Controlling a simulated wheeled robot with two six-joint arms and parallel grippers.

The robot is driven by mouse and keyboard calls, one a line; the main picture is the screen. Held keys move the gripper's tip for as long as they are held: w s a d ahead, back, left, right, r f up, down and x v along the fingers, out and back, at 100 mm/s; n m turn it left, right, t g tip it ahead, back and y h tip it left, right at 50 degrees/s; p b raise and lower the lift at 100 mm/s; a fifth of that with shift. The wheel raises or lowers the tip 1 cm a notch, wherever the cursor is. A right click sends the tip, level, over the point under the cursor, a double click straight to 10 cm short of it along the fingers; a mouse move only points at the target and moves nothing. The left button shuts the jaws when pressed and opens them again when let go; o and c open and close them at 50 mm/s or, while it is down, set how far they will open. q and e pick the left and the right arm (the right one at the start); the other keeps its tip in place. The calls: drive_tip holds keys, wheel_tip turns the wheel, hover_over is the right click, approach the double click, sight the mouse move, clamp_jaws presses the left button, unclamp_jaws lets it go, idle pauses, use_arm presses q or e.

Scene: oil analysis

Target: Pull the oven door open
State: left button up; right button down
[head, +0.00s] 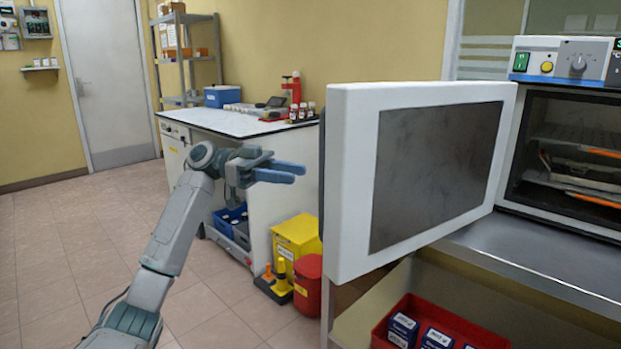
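The oven door (352,180) is a thick white panel with a dark window. It stands swung wide open, out to the left of the oven (560,55). A dark strip, perhaps part of the handle, shows at its left edge; the rest of its outer side is hidden. The oven's dark inside (570,135) shows, with racks and orange-edged items. My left gripper (297,172) is left of the door, apart from it in the picture, with its bluish fingers pointing right. Its fingers overlap in this view, and I see nothing held. My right gripper is out of view.
The oven stands on a grey metal counter (540,262). Below the door is a red bin (450,318) with blue-white boxes. A white bench (225,122) stands behind my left arm, with yellow (296,238) and red (308,285) containers beside it. The floor at left is clear.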

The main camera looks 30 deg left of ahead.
use_arm(q)
drive_tip(key=shift+s+a, duration=0.15)
drive_tip(key=shift+a, duration=1.4)
